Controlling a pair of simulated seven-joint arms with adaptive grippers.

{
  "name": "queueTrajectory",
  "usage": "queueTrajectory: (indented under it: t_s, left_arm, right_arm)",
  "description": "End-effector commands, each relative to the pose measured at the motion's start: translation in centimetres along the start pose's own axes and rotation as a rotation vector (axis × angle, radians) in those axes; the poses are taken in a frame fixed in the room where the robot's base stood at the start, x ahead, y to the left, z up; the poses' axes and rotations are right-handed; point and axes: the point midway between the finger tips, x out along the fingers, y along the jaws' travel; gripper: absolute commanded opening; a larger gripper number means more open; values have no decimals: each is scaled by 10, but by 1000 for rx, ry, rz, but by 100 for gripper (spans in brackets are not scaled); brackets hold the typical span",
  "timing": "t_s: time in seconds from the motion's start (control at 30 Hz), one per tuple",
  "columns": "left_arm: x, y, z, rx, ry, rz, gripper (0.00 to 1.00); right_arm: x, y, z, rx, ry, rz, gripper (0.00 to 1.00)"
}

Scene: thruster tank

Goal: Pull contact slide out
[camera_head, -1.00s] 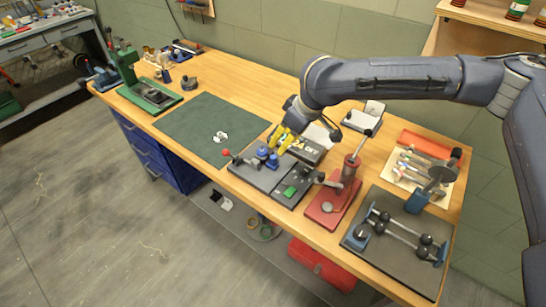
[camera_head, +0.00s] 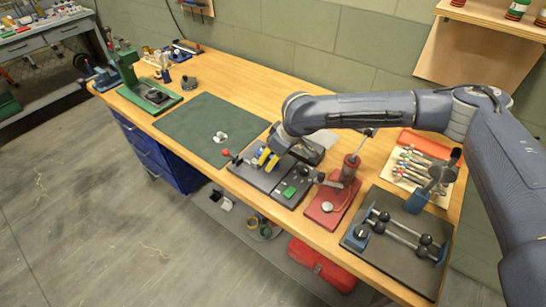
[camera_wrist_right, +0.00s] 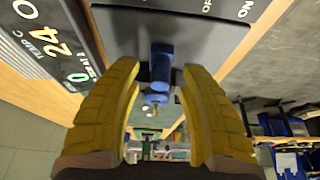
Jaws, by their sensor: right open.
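A dark grey device plate (camera_head: 258,178) lies near the bench's front edge, with a red-ball lever (camera_head: 226,152) at its left end. My right gripper (camera_head: 267,158) is low over this plate, and its yellow fingers hide part of it. In the right wrist view the open fingers (camera_wrist_right: 160,100) stand on both sides of a blue knob-like part (camera_wrist_right: 160,66), with gaps visible beside it. I cannot tell for certain that this blue part is the contact slide. A black panel with lit digits (camera_wrist_right: 42,40) shows beside the plate. My left gripper is not in view.
A green push button (camera_head: 290,192) sits right of the gripper, then a red press (camera_head: 333,207) with an upright lever.

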Motion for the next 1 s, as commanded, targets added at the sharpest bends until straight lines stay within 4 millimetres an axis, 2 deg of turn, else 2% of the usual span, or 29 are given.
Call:
queueTrajectory:
  t_s: [0.2, 0.57, 1.0]
  left_arm:
    - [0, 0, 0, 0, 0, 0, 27]
    - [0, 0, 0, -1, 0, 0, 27]
    - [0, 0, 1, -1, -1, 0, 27]
  right_arm:
    - [0, 0, 0, 0, 0, 0, 43]
    - [0, 0, 0, 0, 0, 0, 1]
    - [-1, 0, -1, 0, 2, 0, 0]
